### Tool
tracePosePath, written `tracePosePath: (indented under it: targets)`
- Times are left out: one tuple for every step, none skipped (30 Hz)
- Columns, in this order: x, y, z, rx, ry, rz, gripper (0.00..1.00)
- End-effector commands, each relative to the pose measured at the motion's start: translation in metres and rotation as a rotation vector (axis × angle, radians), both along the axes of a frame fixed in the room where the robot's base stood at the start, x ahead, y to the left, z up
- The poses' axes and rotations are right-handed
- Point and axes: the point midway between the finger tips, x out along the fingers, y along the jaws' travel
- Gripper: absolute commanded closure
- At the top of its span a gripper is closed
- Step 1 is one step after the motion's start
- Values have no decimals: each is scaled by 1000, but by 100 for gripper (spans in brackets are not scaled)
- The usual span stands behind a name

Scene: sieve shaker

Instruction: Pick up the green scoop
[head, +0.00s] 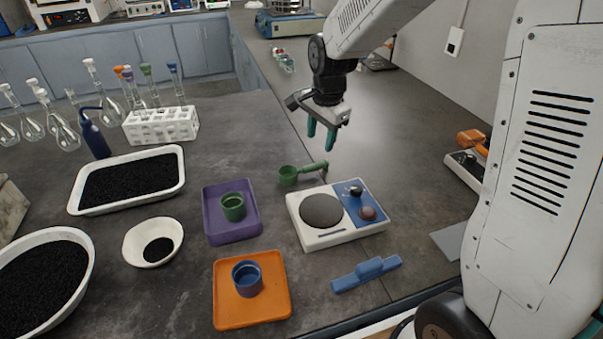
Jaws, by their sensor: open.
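The green scoop (289,176) lies on the dark bench in the head view, its bowl at the left and its handle pointing right. It lies just behind a white hot plate-like device (300,204) with a round dark disc and a blue panel. My gripper (321,134) hangs above and behind the scoop's handle, with teal fingers pointing down. The fingers are apart with nothing between them, and they do not touch the scoop.
A purple tray (218,237) with a green cup (233,208) and an orange tray (224,312) with a blue cup (247,281) stand in front. A blue handled tool (366,274) lies at front right. A white flask rack (160,126) stands left. The bench behind the scoop is clear.

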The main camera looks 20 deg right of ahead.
Motion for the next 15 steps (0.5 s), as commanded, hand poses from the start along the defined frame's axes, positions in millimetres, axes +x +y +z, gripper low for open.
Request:
tracePosePath:
  targets:
    - [15, 2, -19, 9, 8, -56, 53]
    - [23, 3, -27, 14, 5, -91, 53]
    - [31, 4, -37, 21, 5, -132, 53]
    - [37, 5, -44, 26, 3, -160, 53]
    - [42, 6, -50, 30, 2, -185, 53]
    - [48, 6, -57, 34, 1, -213, 53]
    - [51, 7, -61, 38, 0, -231, 53]
    - [54, 7, -65, 40, 0, -244, 53]
    - [57, 8, -68, 43, -1, -260, 53]
    - [58, 8, -72, 44, -1, -267, 53]
    - [59, 8, -75, 44, -1, -271, 53]
    - [60, 8, -79, 45, -1, -276, 53]
    - [61, 8, -82, 45, 0, -278, 53]
    - [61, 8, -86, 45, 1, -279, 53]
    - [62, 8, -91, 45, 1, -278, 53]
